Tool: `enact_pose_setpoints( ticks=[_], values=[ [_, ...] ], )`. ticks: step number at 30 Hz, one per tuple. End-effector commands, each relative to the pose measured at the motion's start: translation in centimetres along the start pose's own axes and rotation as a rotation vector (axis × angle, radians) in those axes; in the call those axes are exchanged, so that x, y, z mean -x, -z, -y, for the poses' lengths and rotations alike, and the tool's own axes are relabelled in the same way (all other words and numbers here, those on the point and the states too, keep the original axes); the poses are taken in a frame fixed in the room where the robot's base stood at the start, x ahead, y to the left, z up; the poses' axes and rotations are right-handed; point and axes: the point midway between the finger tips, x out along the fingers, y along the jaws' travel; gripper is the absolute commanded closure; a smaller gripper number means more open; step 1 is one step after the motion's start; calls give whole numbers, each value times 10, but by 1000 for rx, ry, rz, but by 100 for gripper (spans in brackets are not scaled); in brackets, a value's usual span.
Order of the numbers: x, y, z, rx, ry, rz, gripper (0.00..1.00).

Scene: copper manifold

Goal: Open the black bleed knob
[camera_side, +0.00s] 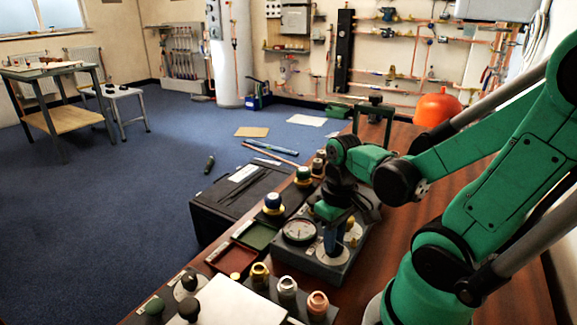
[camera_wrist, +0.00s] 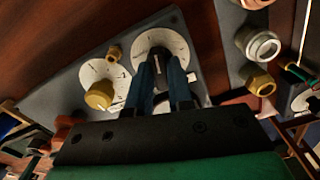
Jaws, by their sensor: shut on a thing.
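A grey box (camera_side: 318,270) on the wooden bench carries a round gauge (camera_side: 299,231) and pale round dials. My gripper (camera_side: 330,247) points down over the front dial (camera_side: 333,258). In the wrist view, my gripper's two blue fingers (camera_wrist: 160,75) reach over a white dial (camera_wrist: 157,38) and are shut on the black bleed knob at its centre. The fingers hide most of the knob, so its turn angle cannot be read. A brass knob (camera_wrist: 100,95) on a second white dial (camera_wrist: 104,80) sits beside the fingers, apart from them.
Brass, silver and copper fittings (camera_side: 287,286) stand in a row at the bench front. Red and green trays (camera_side: 232,259) and capped fittings (camera_side: 273,201) lie left of the box. A black case (camera_side: 240,195) is beyond them. Bare bench top (camera_side: 398,240) is right of the box.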

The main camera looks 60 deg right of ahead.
Motion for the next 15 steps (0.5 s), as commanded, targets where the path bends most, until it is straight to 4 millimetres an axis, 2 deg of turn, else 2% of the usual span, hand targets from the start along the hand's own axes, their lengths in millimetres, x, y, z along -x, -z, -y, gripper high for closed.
enact_pose_setpoints(
  ticks=[15],
  values=[
    [0, 1, 0, -489, 1, -6, 100]
  ],
)
